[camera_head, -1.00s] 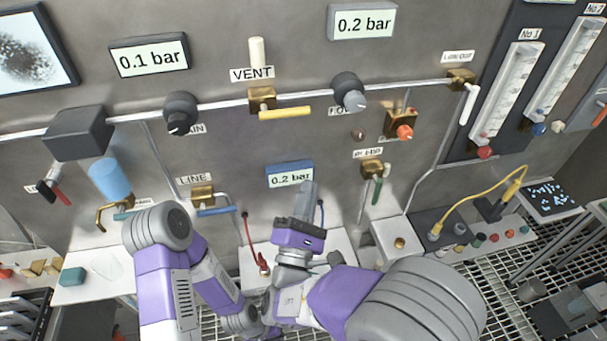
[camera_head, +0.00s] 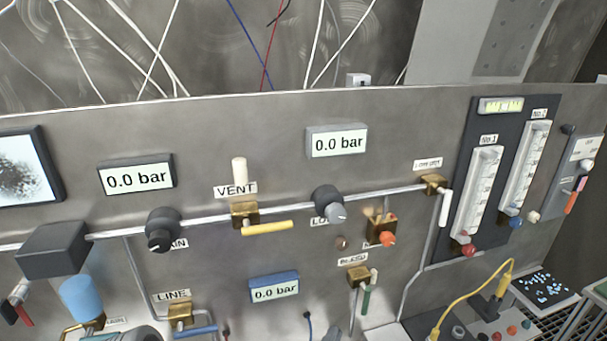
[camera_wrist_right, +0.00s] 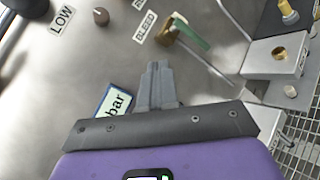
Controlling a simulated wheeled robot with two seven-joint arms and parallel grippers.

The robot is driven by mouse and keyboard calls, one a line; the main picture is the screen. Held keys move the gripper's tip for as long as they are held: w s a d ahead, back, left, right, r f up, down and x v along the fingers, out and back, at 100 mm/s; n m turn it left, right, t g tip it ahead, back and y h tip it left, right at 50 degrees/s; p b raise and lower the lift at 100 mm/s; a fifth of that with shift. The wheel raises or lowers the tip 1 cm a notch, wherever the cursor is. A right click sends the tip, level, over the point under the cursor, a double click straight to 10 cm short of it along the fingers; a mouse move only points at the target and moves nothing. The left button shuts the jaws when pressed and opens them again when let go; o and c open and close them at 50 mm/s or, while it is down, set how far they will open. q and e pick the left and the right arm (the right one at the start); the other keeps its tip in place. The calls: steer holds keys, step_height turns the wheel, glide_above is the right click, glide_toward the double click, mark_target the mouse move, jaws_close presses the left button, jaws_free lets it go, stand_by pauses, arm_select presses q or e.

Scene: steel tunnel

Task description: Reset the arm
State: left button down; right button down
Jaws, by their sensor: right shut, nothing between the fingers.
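My right gripper (camera_wrist_right: 158,75) shows in the right wrist view with its grey fingers together and nothing between them. It points at the panel, beside the blue-framed display (camera_wrist_right: 115,103) and below the BLEED valve's green handle (camera_wrist_right: 188,30). In the head view only a grey tip (camera_head: 333,334) shows at the bottom edge, below the blue-framed display (camera_head: 274,288).
The steel panel carries a yellow VENT handle (camera_head: 267,227), a blue LINE handle (camera_head: 195,330), two black knobs and a black flowmeter board (camera_head: 490,190). All three displays read 0.0 bar. A yellow cable (camera_head: 470,280) loops at the lower right. Wires hang above the panel.

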steer(key=s+d+f+m+g+h, duration=0.25)
steer(key=d+f+g, duration=0.5)
steer(key=f, duration=0.45)
steer(key=s+d+f+m+g+y, duration=0.3)
steer(key=s+f+m+g+y, duration=0.15)
steer(key=s+f+g, duration=0.65)
steer(key=s+a+f+m+g+y, duration=0.2)
steer(key=s+a+f+m+y, duration=0.4)
steer(key=s+a+f+m, duration=0.15)
steer(key=w+f+m+t+y+b, duration=0.1)
steer(key=w+f+m+t+y, duration=0.2)
steer(key=m, duration=0.8)
step_height(320, 180, down, 3)
steer(key=shift+w+d+f+t, duration=0.1)
steer(key=shift+w+d+t, duration=0.35)
steer(key=shift+w+t, duration=0.4)
steer(key=shift+s, duration=0.1)
